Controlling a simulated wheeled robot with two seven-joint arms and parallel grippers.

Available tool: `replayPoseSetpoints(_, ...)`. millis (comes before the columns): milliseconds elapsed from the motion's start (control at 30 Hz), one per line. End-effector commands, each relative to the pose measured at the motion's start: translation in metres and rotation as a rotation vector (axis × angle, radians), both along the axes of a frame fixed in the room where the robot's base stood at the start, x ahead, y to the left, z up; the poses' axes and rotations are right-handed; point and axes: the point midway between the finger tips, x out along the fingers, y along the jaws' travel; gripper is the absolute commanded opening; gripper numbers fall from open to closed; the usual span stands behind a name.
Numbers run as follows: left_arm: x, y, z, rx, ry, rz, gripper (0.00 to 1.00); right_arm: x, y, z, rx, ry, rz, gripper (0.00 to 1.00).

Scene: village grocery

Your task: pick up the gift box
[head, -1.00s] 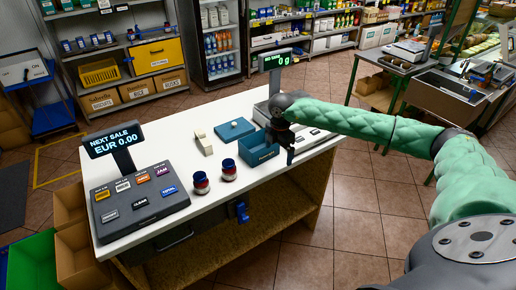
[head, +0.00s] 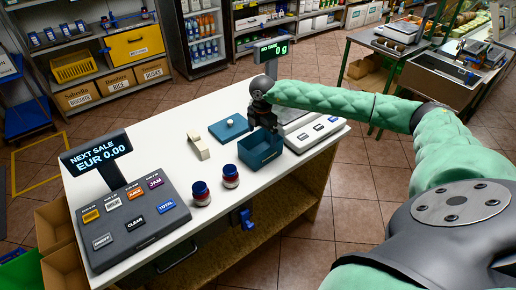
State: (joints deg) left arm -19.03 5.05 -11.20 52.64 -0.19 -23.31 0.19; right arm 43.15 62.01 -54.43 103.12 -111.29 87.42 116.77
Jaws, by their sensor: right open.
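The gift box (head: 258,156) is an open-topped dark teal box on the white counter, near the middle of the head view. Its flat teal lid with a small knob (head: 228,129) lies separately on the counter, just left of and behind it. My right gripper (head: 266,124) is open and points down at the box's back edge, fingers dark and small in the picture. It hides part of the back rim; I cannot tell whether the fingers touch it. My left gripper is not in view.
The scale (head: 310,127) is close on the right. The till (head: 129,222) fills the counter's left end.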

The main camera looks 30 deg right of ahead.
Motion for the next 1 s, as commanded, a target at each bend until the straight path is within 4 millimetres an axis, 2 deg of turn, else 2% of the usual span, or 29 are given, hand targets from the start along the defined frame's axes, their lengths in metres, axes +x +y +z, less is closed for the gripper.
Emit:
replayPoseSetpoints(100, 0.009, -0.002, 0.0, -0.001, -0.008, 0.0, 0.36, -0.001, 0.0, -0.015, 0.0, 0.002, 0.0, 1.0)
replayPoseSetpoints(367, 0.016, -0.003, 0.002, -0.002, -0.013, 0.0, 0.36, -0.002, 0.003, -0.032, 0.001, 0.002, 0.001, 1.0)
replayPoseSetpoints(600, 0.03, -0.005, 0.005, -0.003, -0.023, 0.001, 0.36, -0.002, 0.006, -0.065, 0.0, 0.001, -0.001, 1.0)
replayPoseSetpoints(733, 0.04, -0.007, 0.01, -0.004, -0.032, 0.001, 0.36, -0.002, 0.006, -0.07, 0.0, 0.0, 0.0, 1.0)
replayPoseSetpoints(900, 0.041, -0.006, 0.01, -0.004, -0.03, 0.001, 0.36, -0.002, 0.006, -0.07, 0.0, 0.0, 0.0, 1.0)
replayPoseSetpoints(1000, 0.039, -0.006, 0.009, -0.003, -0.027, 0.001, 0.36, -0.002, 0.006, -0.07, 0.001, 0.0, 0.0, 0.8)
